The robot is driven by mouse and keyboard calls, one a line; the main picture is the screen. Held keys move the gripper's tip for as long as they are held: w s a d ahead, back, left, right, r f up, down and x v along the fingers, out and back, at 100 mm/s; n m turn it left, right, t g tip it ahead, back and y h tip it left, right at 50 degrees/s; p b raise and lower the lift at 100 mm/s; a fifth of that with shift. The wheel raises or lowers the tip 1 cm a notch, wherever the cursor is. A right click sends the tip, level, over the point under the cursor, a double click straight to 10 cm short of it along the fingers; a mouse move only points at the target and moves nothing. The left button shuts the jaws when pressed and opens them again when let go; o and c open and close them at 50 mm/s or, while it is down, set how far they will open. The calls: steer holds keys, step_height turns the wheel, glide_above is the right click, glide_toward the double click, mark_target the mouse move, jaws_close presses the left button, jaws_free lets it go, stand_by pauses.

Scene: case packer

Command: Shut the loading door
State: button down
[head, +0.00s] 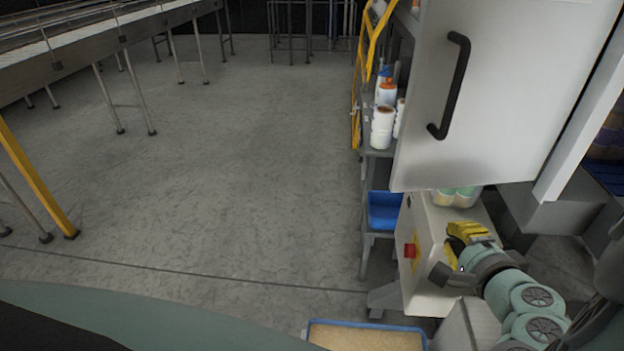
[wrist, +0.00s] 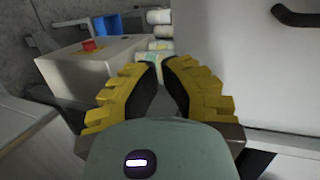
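The loading door (head: 520,90) is a large light grey panel at the upper right of the head view. It stands swung out from the machine frame, with a black bar handle (head: 457,85) near its left edge. In the wrist view the door (wrist: 245,65) fills the right side, and the handle (wrist: 297,16) shows at the top right corner. My gripper (head: 458,238) is below the door's lower edge, beside a grey box, apart from the handle. In the wrist view its yellow fingers (wrist: 160,75) stand apart with nothing between them.
A grey control box (head: 425,280) with a red button (head: 410,250) stands beside my gripper. White containers (head: 382,128) and a blue bin (head: 384,210) sit on a shelf stand left of the door. A blue-rimmed tray (head: 312,326) is at the bottom. The floor to the left is clear.

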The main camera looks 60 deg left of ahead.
steer(key=s+a+r+p+x, duration=0.1)
steer(key=p+x, duration=0.5)
steer(key=x, duration=0.8)
steer(key=shift+a+r+g+y+p, duration=0.15)
steer(key=shift+r+g+y+p, duration=0.05)
steer(key=shift+g+y+p, duration=0.1)
steer(key=shift+s, duration=0.15)
stand_by(0.5)
